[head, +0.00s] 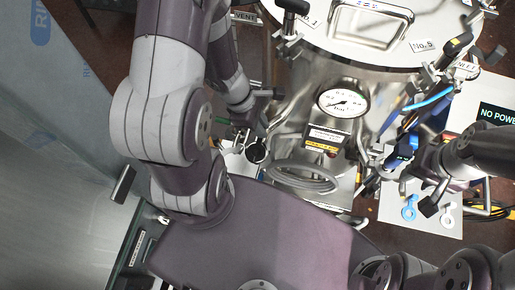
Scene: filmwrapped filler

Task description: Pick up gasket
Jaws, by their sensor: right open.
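A grey ring, which looks like the gasket (305,178), lies flat at the front of the steel tank, below its dial. It appears empty in the middle, and no gripper touches it. My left gripper (238,144) points down to the left of the ring, apart from it. Its fingertips are small and cluttered by fittings, so its opening is unclear. My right gripper (374,168) reaches in from the right, beside the tank and right of the ring. It is open, with no ring between its fingers.
The steel tank (290,75) with a lid handle and a dial gauge (343,100) fills the centre back. Valves and a blue hose (430,99) crowd its right side. A blue ring-ended part (409,208) and a pale one (448,213) lie on a light panel at right.

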